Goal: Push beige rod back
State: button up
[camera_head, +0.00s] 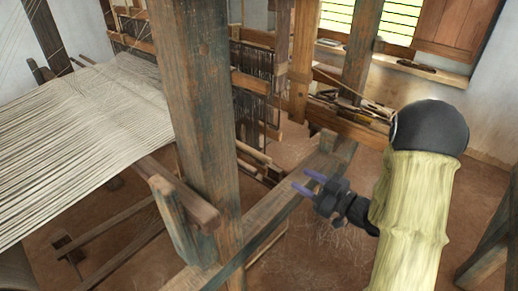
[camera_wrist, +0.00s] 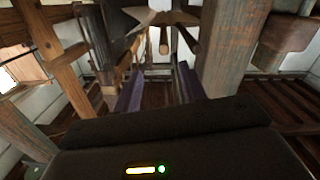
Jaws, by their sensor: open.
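My gripper (camera_head: 306,182) is open and empty, with two purple fingers, beside the long wooden beam (camera_head: 270,205) in the head view. In the wrist view, the fingers of my gripper (camera_wrist: 160,82) point forward with a clear gap between them. A pale beige rod (camera_head: 252,153) lies low in the loom frame, beyond the fingertips and to their left. In the wrist view, a short light rod end (camera_wrist: 163,42) shows ahead, above the gap, with a browner rod (camera_wrist: 189,42) beside it. I cannot tell whether that light end is the same beige rod. The fingers touch neither.
A thick upright post (camera_head: 200,120) stands left of my gripper; it also looms right in the wrist view (camera_wrist: 232,50). White warp threads (camera_head: 80,130) stretch across the left. A shelf with tools (camera_head: 405,65) is under the window. The reddish floor (camera_head: 335,250) below my gripper is open.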

aim_at(257, 156)
jog(key=shift+s+a+r+y, duration=0.1)
jog(key=shift+s+r+y, duration=0.15)
jog(key=shift+y, duration=0.05)
jog(key=shift+w, duration=0.15)
jog(key=p+x, duration=0.4)
jog(key=x, duration=1.3)
jog(key=shift+a, duration=0.2)
jog(key=shift+c, duration=0.2)
grip_shut()
